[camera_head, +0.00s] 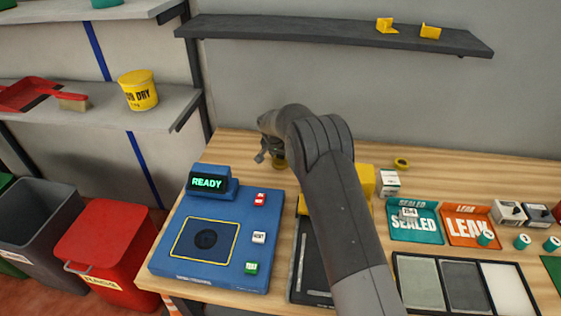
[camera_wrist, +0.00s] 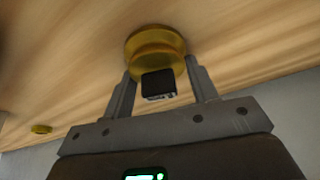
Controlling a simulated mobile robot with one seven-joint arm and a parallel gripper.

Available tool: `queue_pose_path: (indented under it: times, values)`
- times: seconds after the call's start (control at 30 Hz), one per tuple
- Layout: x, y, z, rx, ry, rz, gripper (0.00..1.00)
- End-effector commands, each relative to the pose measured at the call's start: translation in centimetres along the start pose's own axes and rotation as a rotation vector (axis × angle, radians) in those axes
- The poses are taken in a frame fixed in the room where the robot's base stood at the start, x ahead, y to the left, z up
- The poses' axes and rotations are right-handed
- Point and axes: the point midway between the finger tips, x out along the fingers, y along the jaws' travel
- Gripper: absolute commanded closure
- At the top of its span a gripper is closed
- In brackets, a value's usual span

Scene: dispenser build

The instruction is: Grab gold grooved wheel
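A gold grooved wheel (camera_wrist: 155,42) sits on the wooden table just beyond my fingertips in the wrist view. In the head view a gold wheel (camera_head: 279,163) shows beside my gripper (camera_head: 263,155), partly hidden by my arm. My gripper (camera_wrist: 160,68) has its two fingers spread apart, near the wheel's two sides. I cannot tell if they touch it. A small dark block (camera_wrist: 158,84) shows between the fingers, in front of the wheel.
A second gold round piece (camera_wrist: 40,129) lies apart on the table; a yellow ring (camera_head: 402,163) lies at the back right. A blue READY station (camera_head: 175,245) stands at left. My arm hides part of a yellow object (camera_head: 366,180). A shelf (camera_head: 320,30) hangs above.

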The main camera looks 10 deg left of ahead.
Motion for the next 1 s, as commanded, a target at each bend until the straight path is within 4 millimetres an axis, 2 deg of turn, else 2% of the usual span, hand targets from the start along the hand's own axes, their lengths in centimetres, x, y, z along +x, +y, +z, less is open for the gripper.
queue_pose_path:
  times: [0.03, 0.33, 0.67, 0.83, 0.97, 1.0]
  values:
    - [0.0, 0.0, 0.0, 0.0, 0.0, 0.0, 0.57]
    - [0.0, 0.0, 0.0, 0.0, 0.0, 0.0, 0.81]
    - [-0.5, 0.0, -0.2, 0.001, 0.002, -0.001, 0.81]
    - [-2.0, -0.1, -0.9, 0.001, 0.004, -0.003, 0.81]
    - [-4.2, -0.1, -1.8, 0.001, 0.004, -0.004, 0.81]
    - [-4.5, 1.0, -2.1, 0.004, 0.003, -0.001, 0.81]
